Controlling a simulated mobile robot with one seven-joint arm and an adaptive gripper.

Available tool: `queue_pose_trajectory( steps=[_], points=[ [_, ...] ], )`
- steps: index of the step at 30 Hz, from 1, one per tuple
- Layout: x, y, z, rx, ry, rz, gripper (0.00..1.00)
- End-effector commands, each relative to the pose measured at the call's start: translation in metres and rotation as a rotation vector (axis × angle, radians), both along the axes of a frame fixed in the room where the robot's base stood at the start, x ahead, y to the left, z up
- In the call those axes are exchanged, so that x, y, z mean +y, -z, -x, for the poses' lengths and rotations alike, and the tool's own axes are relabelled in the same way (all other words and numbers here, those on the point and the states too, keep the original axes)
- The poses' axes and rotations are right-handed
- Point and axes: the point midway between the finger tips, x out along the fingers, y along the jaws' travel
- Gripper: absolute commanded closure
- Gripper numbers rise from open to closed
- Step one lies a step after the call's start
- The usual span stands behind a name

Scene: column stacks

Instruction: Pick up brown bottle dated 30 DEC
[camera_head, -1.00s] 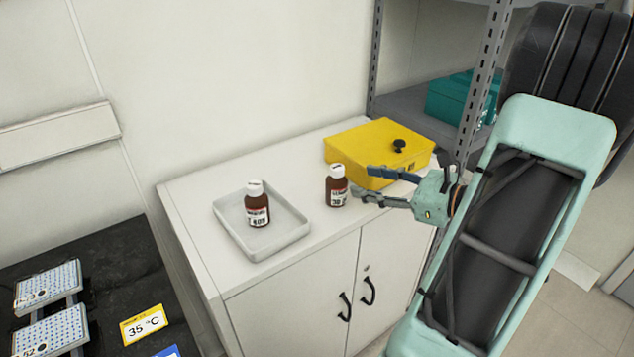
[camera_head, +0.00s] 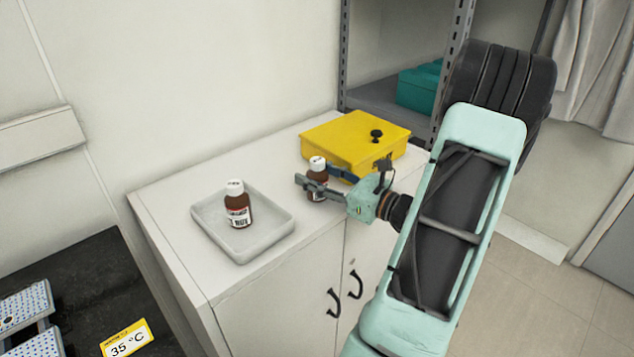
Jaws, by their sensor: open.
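A brown bottle (camera_head: 317,174) with a white cap stands upright on the white cabinet, beside the yellow box. My gripper (camera_head: 315,176) is open and reaches in from the right with its fingers around this bottle. The near finger crosses in front and hides its label and lower body; the far finger is behind it. I cannot tell whether the fingers touch it. Another brown bottle (camera_head: 238,204) with a white cap stands upright in the grey tray (camera_head: 264,244); its label date is too small to read surely.
The yellow box (camera_head: 345,137) with a black knob stands just behind the gripper. The white cabinet (camera_head: 165,205) has bare top at the left and back. A metal shelf (camera_head: 452,60) stands at the right. A dark bench (camera_head: 70,280) with a 35 °C sign is at the lower left.

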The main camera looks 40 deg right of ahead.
Motion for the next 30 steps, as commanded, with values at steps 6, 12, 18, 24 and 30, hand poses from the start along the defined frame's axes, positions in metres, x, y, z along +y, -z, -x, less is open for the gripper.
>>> queue_pose_trajectory(
  steps=[6, 12, 18, 24, 30],
  points=[
    [0.011, 0.002, -0.032, 0.000, -0.003, 0.000, 0.55],
    [0.014, 0.001, -0.044, 0.000, -0.001, 0.000, 0.55],
    [0.014, 0.001, -0.044, 0.000, -0.001, 0.000, 0.59],
    [0.014, 0.001, -0.044, 0.000, -0.001, 0.000, 0.81],
    [0.014, 0.001, -0.044, 0.000, -0.001, 0.000, 1.00]
  ],
)
